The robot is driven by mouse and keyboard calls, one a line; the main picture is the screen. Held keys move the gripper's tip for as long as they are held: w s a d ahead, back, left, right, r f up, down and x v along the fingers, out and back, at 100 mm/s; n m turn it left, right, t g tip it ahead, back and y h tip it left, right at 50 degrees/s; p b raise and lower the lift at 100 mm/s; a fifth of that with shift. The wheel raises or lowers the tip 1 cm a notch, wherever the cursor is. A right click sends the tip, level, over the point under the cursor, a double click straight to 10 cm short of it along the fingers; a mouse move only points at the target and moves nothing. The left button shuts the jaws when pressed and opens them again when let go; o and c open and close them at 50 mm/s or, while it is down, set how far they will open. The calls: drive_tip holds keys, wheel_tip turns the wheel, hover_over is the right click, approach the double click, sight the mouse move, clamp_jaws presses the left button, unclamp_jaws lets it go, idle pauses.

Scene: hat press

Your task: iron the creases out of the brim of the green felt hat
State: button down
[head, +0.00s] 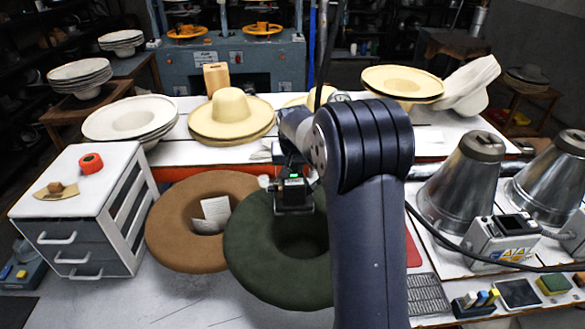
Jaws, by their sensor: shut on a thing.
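The dark green felt hat (255,258) lies centre-front in the head view, its wide brim up and its hollow facing me. My arm hides its right part. No creases can be made out on the brim at this size. My gripper (293,203) is over the far part of the green brim, below a black housing with a small green light. It is shut on a dark thing, mostly hidden by the gripper and arm, so I cannot tell its shape or whether it touches the felt.
A brown hat (175,240) with papers in its hollow lies directly left of the green one. A white drawer cabinet (95,165) stands further left. Metal cones (455,185), a control box (500,238) and a wire rack (427,294) are at right. Pale hats (230,112) line the table behind.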

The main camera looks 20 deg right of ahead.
drive_tip(key=shift+a, duration=1.7)
drive_tip(key=shift+a, duration=0.15)
drive_tip(key=a, duration=0.1)
drive_tip(key=s+a+b, duration=0.1)
drive_tip(key=a, duration=0.1)
drive_tip(key=shift+a, duration=0.15)
drive_tip(key=shift+d, duration=0.2)
drive_tip(key=shift+w+d+r+p, duration=0.1)
drive_tip(key=shift+w+d+p, duration=0.1)
drive_tip(key=shift+d, duration=0.35)
drive_tip(key=shift+w+d+r+p, duration=0.1)
drive_tip(key=shift+w+d, duration=0.1)
drive_tip(key=shift+d, duration=0.3)
drive_tip(key=shift+w+d+r+p, duration=0.1)
drive_tip(key=shift+w+d, duration=0.1)
drive_tip(key=shift+d, duration=0.35)
drive_tip(key=shift+d, duration=0.15)
